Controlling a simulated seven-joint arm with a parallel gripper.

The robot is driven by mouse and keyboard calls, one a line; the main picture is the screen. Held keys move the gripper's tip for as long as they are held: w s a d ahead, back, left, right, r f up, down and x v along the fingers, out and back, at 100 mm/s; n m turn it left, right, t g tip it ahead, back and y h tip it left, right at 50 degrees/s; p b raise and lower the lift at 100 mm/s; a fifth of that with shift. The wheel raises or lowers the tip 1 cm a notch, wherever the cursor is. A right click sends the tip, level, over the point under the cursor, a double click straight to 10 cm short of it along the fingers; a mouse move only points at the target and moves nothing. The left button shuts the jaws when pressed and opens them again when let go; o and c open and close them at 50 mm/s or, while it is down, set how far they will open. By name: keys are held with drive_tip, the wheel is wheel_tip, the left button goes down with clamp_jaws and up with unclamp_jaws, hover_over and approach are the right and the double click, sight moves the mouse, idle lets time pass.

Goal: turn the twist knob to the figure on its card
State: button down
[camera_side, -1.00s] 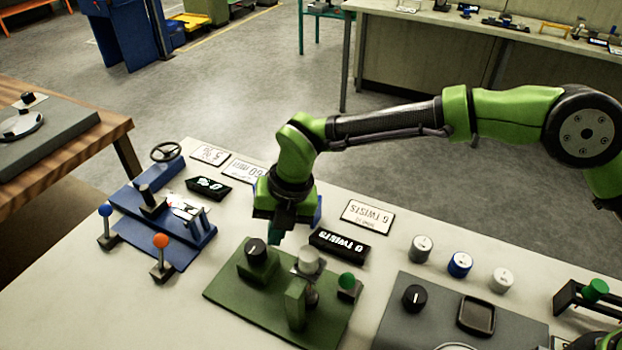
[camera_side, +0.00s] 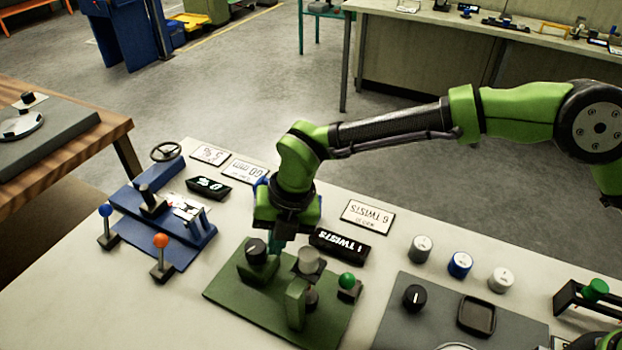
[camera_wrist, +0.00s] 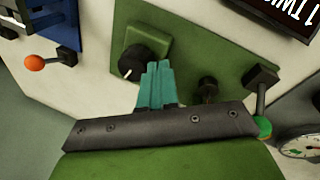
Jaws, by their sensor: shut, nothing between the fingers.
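The black twist knob (camera_side: 257,249) with a white mark sits on a green block on the green base plate (camera_side: 235,292). It also shows in the wrist view (camera_wrist: 148,52). My gripper (camera_side: 276,245) points down beside the knob, and its teal fingers (camera_wrist: 157,68) are shut and empty. They overlap the knob's lower right edge in the wrist view; I cannot tell if they touch it. The black display (camera_side: 340,246) reads 1 TWISTS. The white card (camera_side: 367,216) behind it appears upside down and seems to read 6 TWISTS.
On the same green plate are a grey cap (camera_side: 309,260), a green upright (camera_side: 296,303) and a green ball-topped lever (camera_side: 347,281). A blue fixture (camera_side: 178,235) with levers stands left. A grey panel (camera_side: 441,318) and several round canisters stand right.

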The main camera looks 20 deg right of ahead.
drive_tip(key=shift+s+a, duration=0.35)
drive_tip(key=shift+s, duration=0.15)
idle(0.3)
drive_tip(key=shift+s+d, duration=0.2)
drive_tip(key=shift+d, duration=0.2)
wheel_tip(320, 180, up, 6)
idle(0.4)
drive_tip(key=shift+w, duration=0.1)
drive_tip(key=shift+w+d+f, duration=0.1)
drive_tip(key=shift+w+f, duration=0.4)
drive_tip(key=shift+f, duration=0.5)
drive_tip(key=shift+w+d+f, duration=0.1)
drive_tip(key=shift+w+f, duration=0.45)
drive_tip(key=shift+f, duration=0.5)
drive_tip(key=shift+w+d+f, duration=0.1)
drive_tip(key=shift+w+f, duration=0.4)
drive_tip(key=shift+f, duration=0.5)
drive_tip(key=shift+a, duration=0.25)
